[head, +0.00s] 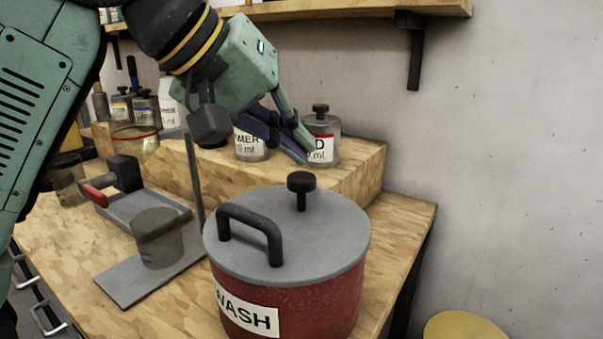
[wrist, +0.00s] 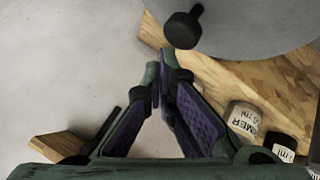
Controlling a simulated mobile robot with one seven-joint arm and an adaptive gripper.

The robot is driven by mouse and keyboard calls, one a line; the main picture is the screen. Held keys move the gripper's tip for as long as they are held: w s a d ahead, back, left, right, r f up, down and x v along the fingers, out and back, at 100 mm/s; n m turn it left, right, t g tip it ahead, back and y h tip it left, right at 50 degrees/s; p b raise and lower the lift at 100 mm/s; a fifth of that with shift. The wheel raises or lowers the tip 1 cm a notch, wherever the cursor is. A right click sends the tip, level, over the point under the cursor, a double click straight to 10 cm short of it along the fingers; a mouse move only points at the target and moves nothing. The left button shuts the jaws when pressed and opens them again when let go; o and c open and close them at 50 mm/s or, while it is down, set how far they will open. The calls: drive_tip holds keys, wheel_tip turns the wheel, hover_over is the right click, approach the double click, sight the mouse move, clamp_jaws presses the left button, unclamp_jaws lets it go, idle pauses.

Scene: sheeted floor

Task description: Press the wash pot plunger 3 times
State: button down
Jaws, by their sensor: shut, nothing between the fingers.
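The wash pot (head: 340,295) is a red pot with a grey lid and a white label reading WASH, at the front of the bench in the head view. Its plunger (head: 301,185) is a black knob on a short stem, standing up from the back of the lid. A black arched handle sits on the lid's left. In the wrist view the plunger (wrist: 182,30) and part of the grey lid (wrist: 240,25) show at the top. My gripper (head: 300,158) is shut and empty, above and behind the lid, apart from the plunger. It also shows in the wrist view (wrist: 155,75).
Labelled jars (head: 322,140) stand on a raised wooden step (head: 350,170) behind the pot. A stand with a grey base (head: 130,280) holds a cup (head: 158,240) on the left. A tray (head: 140,205) lies behind it. A shelf (head: 350,10) hangs above.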

sight(304, 171)
drive_tip(key=shift+f, duration=0.15)
drive_tip(key=shift+f, duration=0.3)
drive_tip(key=shift+f+b, duration=0.95)
drive_tip(key=shift+f, duration=0.25)
idle(1.0)
drive_tip(key=shift+r, duration=0.15)
drive_tip(key=shift+r+p, duration=1.5)
drive_tip(key=shift+p, duration=0.2)
wheel_tip(304, 171, up, 5)
drive_tip(key=p, duration=0.4)
drive_tip(key=shift+p, duration=0.35)
drive_tip(key=shift+w, duration=0.15)
idle(0.9)
